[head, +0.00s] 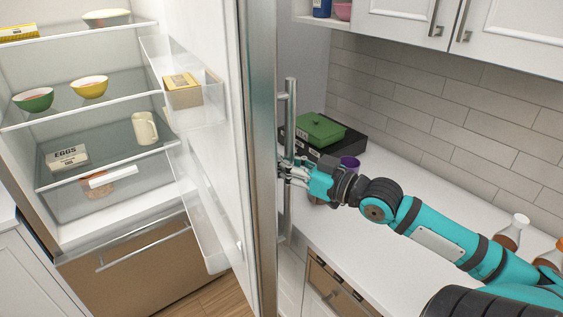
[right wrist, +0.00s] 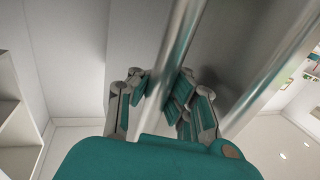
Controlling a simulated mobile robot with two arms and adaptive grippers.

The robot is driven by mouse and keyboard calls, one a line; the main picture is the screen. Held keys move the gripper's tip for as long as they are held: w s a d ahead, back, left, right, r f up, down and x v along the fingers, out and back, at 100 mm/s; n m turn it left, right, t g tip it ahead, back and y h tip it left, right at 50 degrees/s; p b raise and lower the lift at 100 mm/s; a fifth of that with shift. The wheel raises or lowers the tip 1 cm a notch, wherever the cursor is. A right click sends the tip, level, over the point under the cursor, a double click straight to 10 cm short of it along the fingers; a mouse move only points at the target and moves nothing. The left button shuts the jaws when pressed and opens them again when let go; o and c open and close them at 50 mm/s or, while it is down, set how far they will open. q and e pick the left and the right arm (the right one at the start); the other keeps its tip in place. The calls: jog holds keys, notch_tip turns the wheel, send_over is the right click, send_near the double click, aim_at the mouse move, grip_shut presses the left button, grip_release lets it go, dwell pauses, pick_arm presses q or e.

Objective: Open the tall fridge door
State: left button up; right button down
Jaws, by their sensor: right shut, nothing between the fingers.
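The tall fridge door (head: 259,110) stands wide open in the head view, swung out towards the counter, with the lit interior showing on the left. Its long vertical metal handle (head: 290,105) is on the outer face, on the right side of the door. My right gripper (head: 284,169) is at the handle, about midway down it. In the right wrist view the gripper (right wrist: 160,98) is shut with nothing held, its fingers close to a shiny metal bar (right wrist: 175,65). Whether the fingers touch the handle is unclear. My left gripper is not in view.
Bowls, an egg box (head: 67,157) and a cream mug (head: 144,128) stand on the fridge shelves. Door bins (head: 203,115) hold a yellow box.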

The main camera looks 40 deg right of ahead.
aim_at(292, 123)
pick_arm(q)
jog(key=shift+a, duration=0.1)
pick_arm(e)
jog(key=c, duration=2)
grip_release()
jog(key=shift+s+a+f, duration=0.1)
jog(key=shift+a+f, duration=0.05)
jog(key=shift+a, duration=0.05)
jog(key=shift+o, duration=1.1)
jog(key=shift+s, duration=0.25)
jog(key=shift+o, duration=1.1)
jog(key=shift+s+d+r, duration=0.1)
jog(key=shift+s+r, duration=0.15)
jog(key=shift+s, duration=0.05)
jog(key=o, duration=0.4)
jog(key=shift+s+r, duration=0.2)
jog(key=shift+s, duration=0.1)
jog(key=r, duration=1)
jog(key=shift+w, duration=0.3)
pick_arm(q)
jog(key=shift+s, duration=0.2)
pick_arm(e)
jog(key=shift+f, duration=0.15)
